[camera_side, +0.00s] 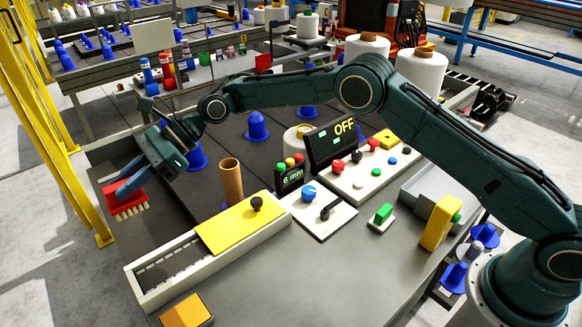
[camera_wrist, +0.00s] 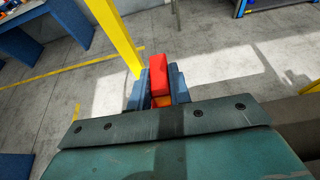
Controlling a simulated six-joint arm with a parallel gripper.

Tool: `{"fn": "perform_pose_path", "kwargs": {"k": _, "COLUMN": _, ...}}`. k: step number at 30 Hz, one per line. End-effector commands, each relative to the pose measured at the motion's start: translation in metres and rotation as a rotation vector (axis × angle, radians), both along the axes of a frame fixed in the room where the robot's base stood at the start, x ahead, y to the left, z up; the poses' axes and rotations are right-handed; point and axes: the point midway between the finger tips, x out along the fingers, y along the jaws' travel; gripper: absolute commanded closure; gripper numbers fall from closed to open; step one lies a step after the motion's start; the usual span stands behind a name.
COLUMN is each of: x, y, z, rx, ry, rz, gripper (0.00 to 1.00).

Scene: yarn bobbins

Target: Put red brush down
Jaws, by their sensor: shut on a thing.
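The red brush (camera_side: 124,197) has a red back and pale bristles that point down. It is at the left end of the grey work table (camera_side: 270,285) in the side view. In the wrist view the red brush (camera_wrist: 159,74) sits between the two blue fingers of my gripper (camera_wrist: 160,92). The bristles are at or just above the table top; I cannot tell if they touch it.
A white tray with a yellow lid (camera_side: 240,222) lies right of the brush. A brown tube (camera_side: 231,180) and several blue cones (camera_side: 257,126) stand behind it. A yellow post (camera_side: 60,130) rises beyond the table's left edge. The table around the brush is clear.

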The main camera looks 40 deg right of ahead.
Motion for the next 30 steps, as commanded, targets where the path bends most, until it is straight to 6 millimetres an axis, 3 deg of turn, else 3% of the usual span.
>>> {"fn": "perform_pose_path", "kwargs": {"k": 5, "x": 0.007, "y": -0.015, "z": 0.004, "rx": 0.001, "ry": 0.0, "rz": -0.044, "gripper": 1.0}}
{"fn": "perform_pose_path", "kwargs": {"k": 11, "x": 0.02, "y": -0.047, "z": 0.009, "rx": 0.0, "ry": 0.0, "rz": -0.139, "gripper": 1.0}}
{"fn": "perform_pose_path", "kwargs": {"k": 20, "x": 0.036, "y": -0.112, "z": 0.015, "rx": 0.0, "ry": 0.0, "rz": -0.327, "gripper": 1.0}}
{"fn": "perform_pose_path", "kwargs": {"k": 30, "x": 0.037, "y": -0.191, "z": 0.017, "rx": 0.0, "ry": 0.0, "rz": -0.55, "gripper": 1.0}}
